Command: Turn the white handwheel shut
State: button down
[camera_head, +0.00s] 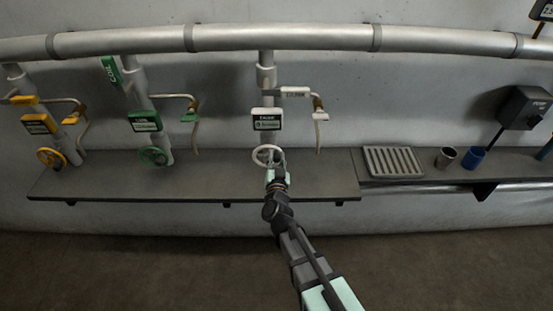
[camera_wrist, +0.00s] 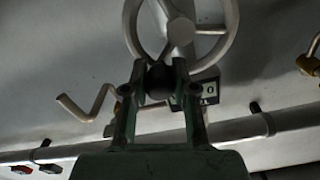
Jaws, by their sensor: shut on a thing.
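The white handwheel (camera_head: 267,154) is on the middle pipe, below a dark label plate (camera_head: 266,120). Its round rim and hub (camera_wrist: 181,32) fill the top middle of the wrist view. My gripper (camera_head: 275,173) is at the wheel's lower right edge in the head view. In the wrist view my gripper (camera_wrist: 157,78) has its two fingers closed in at the near part of the wheel's rim. A dark rounded piece shows between the fingers. The fingers hide the exact contact.
A green handwheel (camera_head: 154,156) and a yellow handwheel (camera_head: 51,157) are to the left. A bent spout (camera_head: 318,135) hangs right of the white wheel. A grey shelf (camera_head: 210,182) runs below. A slatted tray (camera_head: 393,162), a brown cup (camera_head: 445,157) and a blue cup (camera_head: 473,157) stand right.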

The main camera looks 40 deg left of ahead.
jog(key=shift+f+b, duration=0.15)
jog(key=shift+b, duration=0.15)
jog(key=m+b, duration=0.2)
jog(key=f+b, duration=0.1)
jog(key=shift+w+d+m, duration=0.2)
jog(key=shift+d+m, duration=0.05)
jog(key=shift+m, duration=0.15)
jog(key=shift+w+d+f+m+b, duration=0.1)
jog(key=shift+f+m+b, duration=0.35)
jog(key=shift+m+b, duration=1.05)
jog(key=shift+s+a+f+m+b, duration=0.1)
jog(key=shift+f+m+b, duration=0.4)
jog(key=shift+m+b, duration=0.95)
jog(key=shift+w+d+f+m+b, duration=0.1)
jog(key=shift+f+m+b, duration=0.35)
jog(key=shift+m+b, duration=1)
jog(key=shift+m, duration=0.3)
jog(key=c, duration=0.9)
grip_release()
